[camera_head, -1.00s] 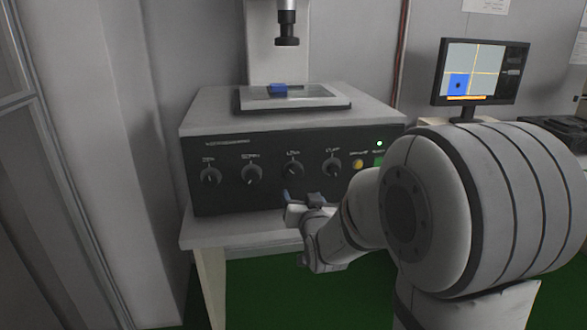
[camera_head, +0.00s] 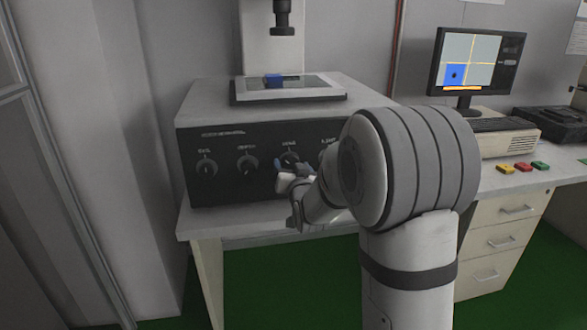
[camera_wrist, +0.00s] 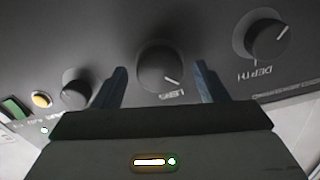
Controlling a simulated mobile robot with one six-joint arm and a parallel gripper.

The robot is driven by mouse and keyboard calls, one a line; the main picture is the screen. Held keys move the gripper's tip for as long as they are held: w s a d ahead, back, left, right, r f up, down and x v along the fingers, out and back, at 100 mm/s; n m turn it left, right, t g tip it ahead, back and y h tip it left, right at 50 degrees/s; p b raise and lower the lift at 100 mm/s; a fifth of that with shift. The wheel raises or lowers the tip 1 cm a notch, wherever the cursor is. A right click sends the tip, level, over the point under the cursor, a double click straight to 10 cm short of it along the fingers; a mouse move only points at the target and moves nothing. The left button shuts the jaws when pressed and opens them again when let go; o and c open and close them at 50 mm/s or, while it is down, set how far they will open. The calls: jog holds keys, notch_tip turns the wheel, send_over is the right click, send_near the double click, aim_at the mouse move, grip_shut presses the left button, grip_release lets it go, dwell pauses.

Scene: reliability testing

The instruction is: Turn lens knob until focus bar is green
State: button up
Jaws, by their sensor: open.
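The lens knob (camera_wrist: 162,72) is a dark round knob with a pale pointer line. It sits between my two fingers in the upside-down wrist view, with the LENS label beside it. In the head view the lens knob (camera_head: 289,159) is third from the left and partly hidden by my gripper (camera_head: 290,174). My gripper (camera_wrist: 160,70) is open, its blue-grey fingers on either side of the knob; I cannot tell whether they touch it. The monitor (camera_head: 431,78) shows a blue square in a grid and an orange focus bar (camera_head: 462,88) at the bottom.
The depth knob (camera_wrist: 268,36) and another knob (camera_wrist: 76,88) flank the lens knob closely. A yellow button (camera_wrist: 41,99) and green display (camera_wrist: 15,108) lie beyond.

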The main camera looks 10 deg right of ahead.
jog(key=shift+c, duration=0.4)
jog(key=c, duration=0.9)
jog(key=shift+f+b, duration=0.1)
jog(key=shift+b, duration=0.25)
jog(key=shift+m+b, duration=0.3)
jog(key=shift+b, duration=0.35)
jog(key=o, duration=1)
jog(key=shift+s, duration=0.1)
jog(key=s, duration=0.7)
jog(key=shift+s+p, duration=0.3)
